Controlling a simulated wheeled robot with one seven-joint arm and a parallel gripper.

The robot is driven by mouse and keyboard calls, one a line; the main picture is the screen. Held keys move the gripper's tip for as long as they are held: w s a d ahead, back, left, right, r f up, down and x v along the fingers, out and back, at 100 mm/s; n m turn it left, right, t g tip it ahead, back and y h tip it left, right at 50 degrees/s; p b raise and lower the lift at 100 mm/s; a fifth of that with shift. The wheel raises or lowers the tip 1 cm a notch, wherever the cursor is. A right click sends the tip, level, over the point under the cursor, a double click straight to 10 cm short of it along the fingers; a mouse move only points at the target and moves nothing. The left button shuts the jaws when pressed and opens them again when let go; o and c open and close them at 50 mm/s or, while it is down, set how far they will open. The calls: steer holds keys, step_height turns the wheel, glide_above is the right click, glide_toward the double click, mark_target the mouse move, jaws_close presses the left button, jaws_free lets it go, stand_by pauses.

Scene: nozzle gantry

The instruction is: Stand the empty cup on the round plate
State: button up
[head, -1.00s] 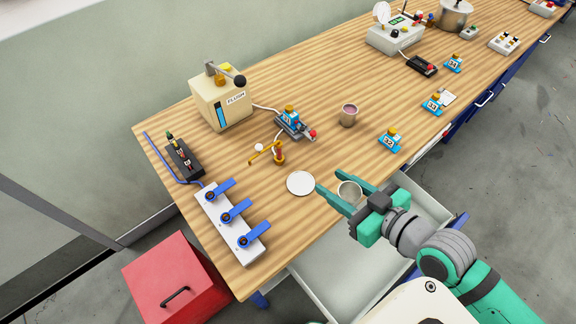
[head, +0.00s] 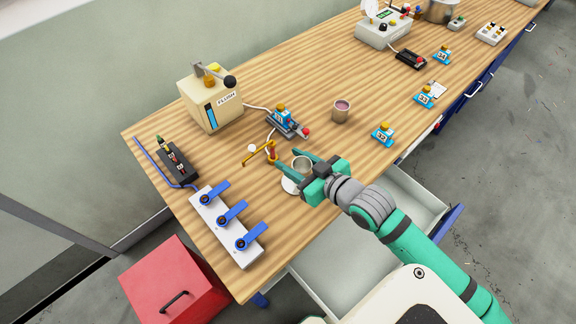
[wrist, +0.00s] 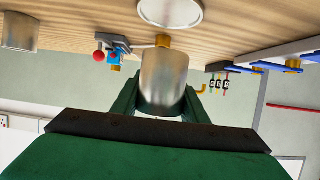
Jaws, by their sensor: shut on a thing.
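My gripper (head: 289,161) is shut on the empty cup (head: 302,162), a plain metal-grey cup with its opening up in the head view. The cup also fills the middle of the wrist view (wrist: 165,80), between my two green fingers. The round white plate (head: 289,187) lies on the table, partly hidden by my gripper and the cup. In the wrist view the plate (wrist: 170,12) shows apart from the cup. The cup seems to be held above the table near the plate; its exact height is hard to tell.
A second cup (head: 341,111) with purplish contents stands behind. A brass-coloured lever (head: 262,153) and a blue device (head: 284,121) are close beyond my gripper. A white block with blue handles (head: 226,226) lies left. An open drawer (head: 340,275) is below the front edge.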

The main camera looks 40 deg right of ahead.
steer(key=shift+w+f, duration=0.95)
steer(key=shift+f, duration=1.75)
steer(key=o, duration=1)
steer(key=shift+w, duration=0.1)
steer(key=v, duration=1.2)
